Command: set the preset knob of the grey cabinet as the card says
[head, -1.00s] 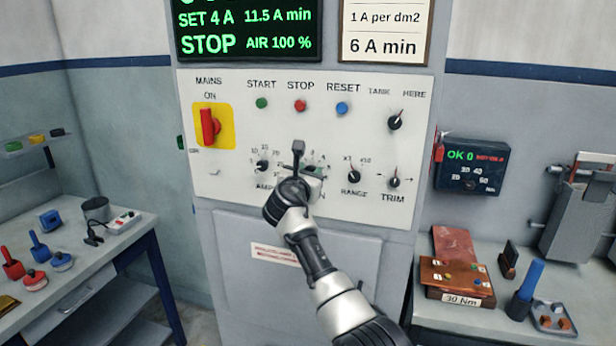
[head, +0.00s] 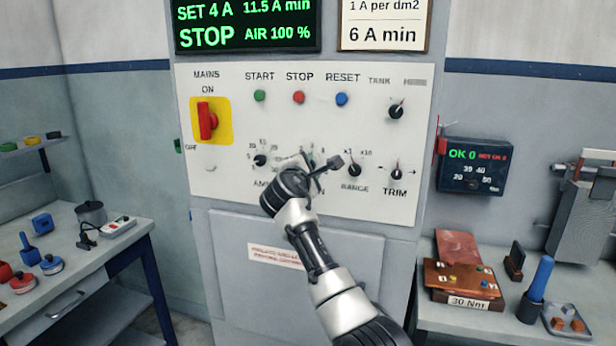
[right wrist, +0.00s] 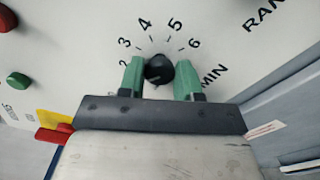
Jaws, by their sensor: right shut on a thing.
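The grey cabinet (head: 230,240) stands ahead with a white control panel (head: 225,120). The card (head: 383,22) reads "1 A per dm2" and "6 A min". The green display (head: 248,25) reads SET 4 A, 11.5 A min, STOP, AIR 100 %. My right gripper (right wrist: 160,76) is shut on a black knob (right wrist: 159,69), one green finger on each side. Marks 2 to 6 and "MIN" surround this knob; where its pointer stands I cannot tell. In the head view my right gripper (head: 310,172) hides the knob. My left gripper is out of view.
The amp knob (head: 260,160) is left of my gripper and the range knob (head: 354,170) right. Above are green, red and blue buttons and the red mains switch (head: 207,121). Side benches hold tools; a torque display (head: 474,166) hangs at right.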

